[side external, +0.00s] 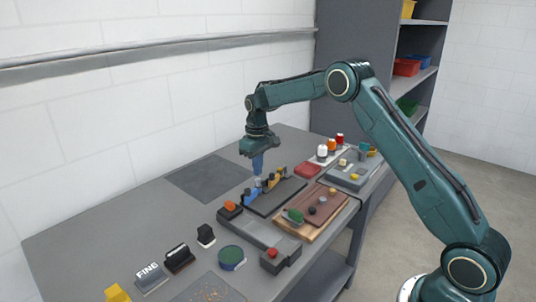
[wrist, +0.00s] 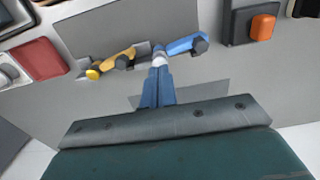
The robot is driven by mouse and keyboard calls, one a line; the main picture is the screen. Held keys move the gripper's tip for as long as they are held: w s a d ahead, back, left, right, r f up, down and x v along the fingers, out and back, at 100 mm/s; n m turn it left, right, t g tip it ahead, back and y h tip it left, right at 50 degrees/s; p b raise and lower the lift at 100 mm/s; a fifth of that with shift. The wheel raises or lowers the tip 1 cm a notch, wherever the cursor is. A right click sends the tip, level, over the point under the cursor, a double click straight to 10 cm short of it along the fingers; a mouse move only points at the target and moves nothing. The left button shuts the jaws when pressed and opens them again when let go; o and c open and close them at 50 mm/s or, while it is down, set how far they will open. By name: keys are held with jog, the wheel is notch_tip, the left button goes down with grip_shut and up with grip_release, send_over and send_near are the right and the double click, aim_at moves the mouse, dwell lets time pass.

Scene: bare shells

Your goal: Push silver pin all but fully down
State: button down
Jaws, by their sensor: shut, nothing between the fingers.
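My gripper (wrist: 160,68) has its blue fingers closed together, with the tips at a small pale, silvery piece (wrist: 159,59) that looks like the silver pin. Most of the pin is hidden by the fingertips, so its height and whether they touch cannot be told. In the side view my gripper (side external: 257,173) points down over this row, and the pin cannot be made out.
A dark flat plate (side external: 275,200) lies beside the row. An orange block on a dark base (side external: 230,208) and a red block (side external: 308,170) stand nearby. A brown board (side external: 322,203) holds several small pieces. A dark mat (side external: 205,178) toward the wall is clear.

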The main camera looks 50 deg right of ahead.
aim_at(258, 179)
jog(key=shift+f, duration=1.55)
dwell(0.7)
jog(key=shift+r, duration=0.2)
jog(key=shift+r, duration=3.4)
